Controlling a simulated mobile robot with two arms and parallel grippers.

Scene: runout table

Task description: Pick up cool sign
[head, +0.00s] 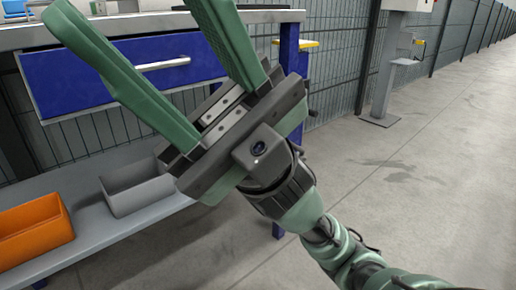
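No cool sign can be made out in the head view. My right gripper (130,12) comes in from the lower right and is raised in front of the workbench. Its two green fingers are spread wide and point to the upper left, with nothing seen between them. The fingertips reach the top edge of the picture. The gripper hides part of the bench top and the blue drawer. My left gripper is not in view.
The workbench (148,25) has a blue drawer (75,85) with a silver handle. An orange bin (35,228) and a grey bin (138,190) sit on its lower shelf. A mesh fence (340,60) and a grey post (388,70) stand behind. Concrete floor at right is clear.

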